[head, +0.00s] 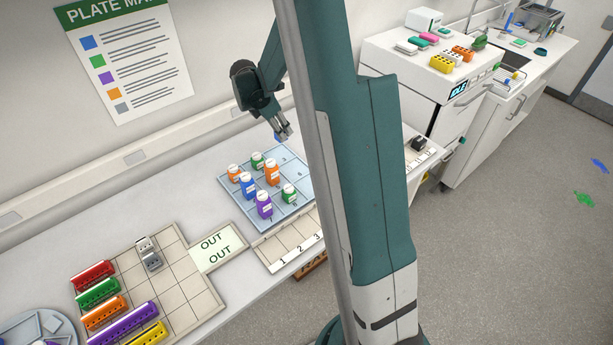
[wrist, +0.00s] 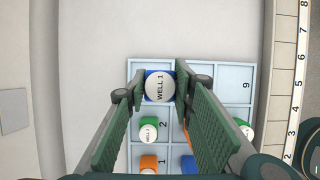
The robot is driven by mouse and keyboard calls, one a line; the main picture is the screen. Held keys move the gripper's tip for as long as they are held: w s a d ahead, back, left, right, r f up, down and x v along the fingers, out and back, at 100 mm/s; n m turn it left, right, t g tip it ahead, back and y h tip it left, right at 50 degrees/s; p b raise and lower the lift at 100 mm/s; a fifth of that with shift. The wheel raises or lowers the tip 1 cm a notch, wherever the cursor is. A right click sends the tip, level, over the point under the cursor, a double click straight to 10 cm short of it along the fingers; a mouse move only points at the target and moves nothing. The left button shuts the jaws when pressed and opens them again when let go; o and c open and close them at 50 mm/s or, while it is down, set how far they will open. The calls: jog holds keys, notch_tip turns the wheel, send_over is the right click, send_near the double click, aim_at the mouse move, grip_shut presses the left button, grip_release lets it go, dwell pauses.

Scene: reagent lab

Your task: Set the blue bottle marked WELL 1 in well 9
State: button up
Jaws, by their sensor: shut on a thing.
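My gripper (head: 283,131) is shut on a blue bottle (head: 279,138). In the wrist view the bottle's white cap (wrist: 160,86) reads WELL 1, and the fingers (wrist: 160,85) press it from both sides. The bottle is held above the far part of the pale blue well tray (head: 290,217), left of well 9. The tray's far edge (wrist: 143,63) shows in the wrist view too. Well 9 (wrist: 237,88) is the tray's top right cell there, and it looks empty.
Other bottles stand in the tray: a purple one (head: 264,206), another blue one (head: 247,187), and orange and green ones. A green bottle (wrist: 246,130) stands just below well 9 in the wrist view. A numbered strip (wrist: 296,95) runs to the right.

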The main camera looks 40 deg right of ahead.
jog(key=s+b, duration=0.1)
jog(key=s, duration=1.8)
jog(key=shift+b, duration=0.35)
jog(key=shift+a, duration=0.1)
jog(key=shift+f, duration=2.85)
jog(key=shift+f, duration=2.1)
jog(key=shift+f+b, duration=0.15)
jog(key=shift+b, duration=0.15)
jog(key=o, duration=0.9)
